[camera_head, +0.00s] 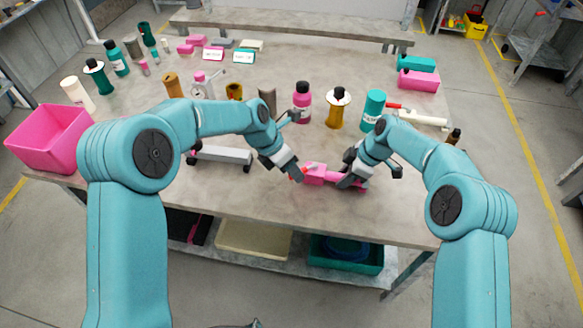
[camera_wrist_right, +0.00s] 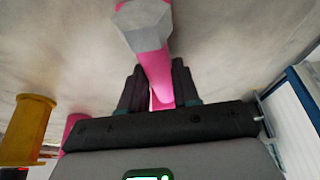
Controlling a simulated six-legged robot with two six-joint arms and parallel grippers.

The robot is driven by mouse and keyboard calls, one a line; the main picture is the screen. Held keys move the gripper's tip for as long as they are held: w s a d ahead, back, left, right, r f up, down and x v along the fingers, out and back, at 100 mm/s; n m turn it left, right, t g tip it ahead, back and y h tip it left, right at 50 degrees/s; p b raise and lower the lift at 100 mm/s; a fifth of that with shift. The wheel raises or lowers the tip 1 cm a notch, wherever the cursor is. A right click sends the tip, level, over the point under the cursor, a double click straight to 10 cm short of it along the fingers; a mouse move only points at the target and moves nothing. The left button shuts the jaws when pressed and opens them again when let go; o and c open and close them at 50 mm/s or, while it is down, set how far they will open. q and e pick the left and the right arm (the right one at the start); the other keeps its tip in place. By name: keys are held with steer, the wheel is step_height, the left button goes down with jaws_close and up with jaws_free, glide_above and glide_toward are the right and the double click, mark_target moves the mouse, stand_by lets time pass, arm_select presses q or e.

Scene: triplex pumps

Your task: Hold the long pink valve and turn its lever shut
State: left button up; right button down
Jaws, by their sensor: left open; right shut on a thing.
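The long pink valve (camera_head: 316,173) lies near the front edge of the table. My right gripper (camera_head: 352,181) is shut on its right part. In the right wrist view, the valve's pink pipe (camera_wrist_right: 154,68) runs between the fingers of my right gripper (camera_wrist_right: 157,84), with a grey hexagonal collar beyond. My left gripper (camera_head: 294,172) is open at the valve's left end. A small red part, seemingly the lever (camera_head: 299,174), shows beside its fingers. The lever's angle, and whether the left fingers touch it, I cannot tell.
A grey bar on dark feet (camera_head: 222,155) stands left of my left gripper. A pink bottle (camera_head: 302,100), an amber bottle (camera_head: 337,112) and a teal bottle (camera_head: 374,108) stand behind the valve. A white pipe with a red handle (camera_head: 425,117) lies at right.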

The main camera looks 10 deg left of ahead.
arm_select(q)
steer(key=shift+f, duration=0.1)
jaws_close()
steer(key=shift+s+d+n+t+y, duration=0.15)
steer(key=shift+s+d+n+t, duration=0.2)
steer(key=shift+n, duration=0.35)
steer(key=shift+s+d+n+t+y, duration=0.15)
steer(key=shift+s+d+n+t, duration=0.2)
steer(key=shift+n, duration=0.35)
steer(key=shift+s+d+n, duration=0.2)
steer(key=shift+d+n, duration=0.25)
steer(key=shift+n, duration=0.45)
jaws_free()
